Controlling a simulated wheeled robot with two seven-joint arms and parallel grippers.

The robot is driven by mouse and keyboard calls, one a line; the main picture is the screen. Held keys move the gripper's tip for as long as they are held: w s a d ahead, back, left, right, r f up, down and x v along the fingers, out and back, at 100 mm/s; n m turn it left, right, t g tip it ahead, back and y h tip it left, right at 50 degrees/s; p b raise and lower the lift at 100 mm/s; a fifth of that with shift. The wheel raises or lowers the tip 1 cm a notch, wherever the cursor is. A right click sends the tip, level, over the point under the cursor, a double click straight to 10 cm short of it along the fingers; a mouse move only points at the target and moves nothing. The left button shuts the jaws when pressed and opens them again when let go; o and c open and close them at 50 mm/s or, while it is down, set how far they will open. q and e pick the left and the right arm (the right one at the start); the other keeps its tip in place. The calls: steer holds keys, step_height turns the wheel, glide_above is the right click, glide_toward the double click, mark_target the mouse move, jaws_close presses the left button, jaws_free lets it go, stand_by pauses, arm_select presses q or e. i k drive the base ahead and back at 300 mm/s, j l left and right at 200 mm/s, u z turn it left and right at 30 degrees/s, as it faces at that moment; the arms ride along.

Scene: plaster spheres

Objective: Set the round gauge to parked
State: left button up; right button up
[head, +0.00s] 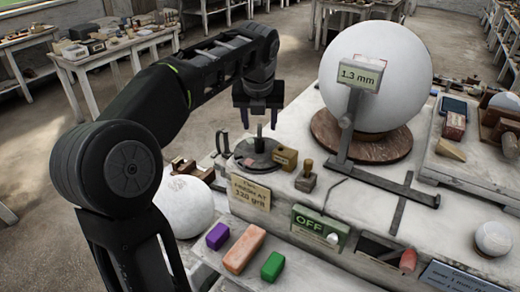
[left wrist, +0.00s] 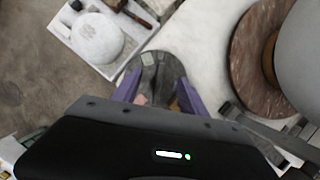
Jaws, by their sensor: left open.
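A gauge with a sign reading "1.3 mm" (head: 360,75) stands on a grey metal frame in front of the large white sphere (head: 375,60). A round dark disc (head: 247,160) with a short upright post (head: 259,136) lies on the bench to its left. I cannot tell for sure which of the two the task calls the round gauge. My left gripper (head: 258,116) is open and points down above the disc, close over the post. In the left wrist view the disc (left wrist: 160,68) shows between and beyond the purple fingers (left wrist: 158,98). My right gripper is not in view.
A "320 grit" card (head: 250,192), a green "OFF" sign (head: 318,226) and a small wooden stamp (head: 306,177) stand near the disc. Purple (head: 217,236), orange (head: 244,249) and green (head: 272,266) blocks lie in front.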

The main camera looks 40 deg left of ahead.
mark_target(360, 76)
steer(key=k+l, duration=0.55)
steer(key=l, duration=0.2)
steer(key=k+l, duration=0.6)
steer(key=l, duration=0.1)
